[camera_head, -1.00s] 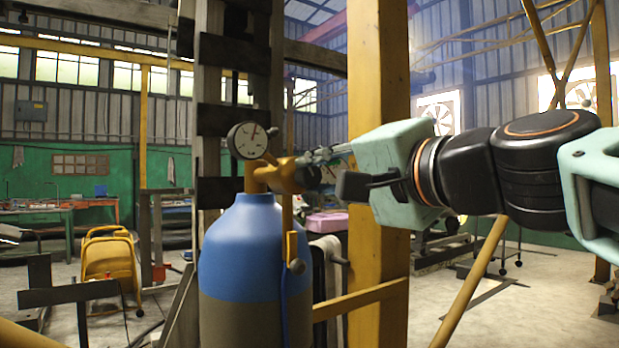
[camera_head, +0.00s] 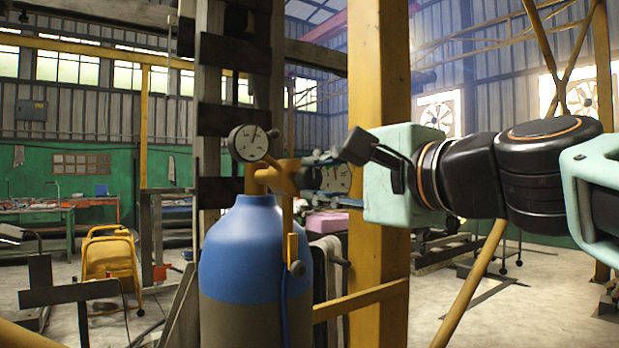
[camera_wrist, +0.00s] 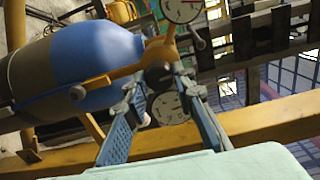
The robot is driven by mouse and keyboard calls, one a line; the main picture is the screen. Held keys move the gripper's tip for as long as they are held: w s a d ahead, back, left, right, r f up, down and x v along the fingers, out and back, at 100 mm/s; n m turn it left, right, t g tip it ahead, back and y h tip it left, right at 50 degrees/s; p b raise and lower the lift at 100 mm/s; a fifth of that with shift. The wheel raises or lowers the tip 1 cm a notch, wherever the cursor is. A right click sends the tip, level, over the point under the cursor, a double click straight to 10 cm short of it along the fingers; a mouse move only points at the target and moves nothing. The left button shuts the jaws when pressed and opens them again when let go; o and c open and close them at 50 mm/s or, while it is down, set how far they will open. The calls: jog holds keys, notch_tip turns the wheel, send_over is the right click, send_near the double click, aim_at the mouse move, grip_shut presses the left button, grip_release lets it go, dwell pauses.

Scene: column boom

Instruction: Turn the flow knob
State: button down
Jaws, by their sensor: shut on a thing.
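The flow knob (camera_head: 311,179) is black and round, on the right end of the brass regulator (camera_head: 280,176) on top of a blue gas cylinder (camera_head: 243,250). In the wrist view the knob (camera_wrist: 158,73) sits between the tips of my two blue-grey fingers. My gripper (camera_wrist: 160,80) is shut on the knob from the right side. In the head view my gripper (camera_head: 318,166) reaches left to the knob, and its fingers partly cover it. One round gauge (camera_head: 249,142) stands above the regulator. A second gauge (camera_head: 336,178) shows between and behind my fingers.
A thick yellow post (camera_head: 378,80) stands just right of the cylinder, close behind my wrist. A yellow rail (camera_head: 360,299) crosses low beside the cylinder. Dark wooden slats (camera_head: 222,118) stand behind the regulator. Open floor lies further right.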

jog(key=c, duration=1.6)
grip_release()
jog(key=v, duration=1.2)
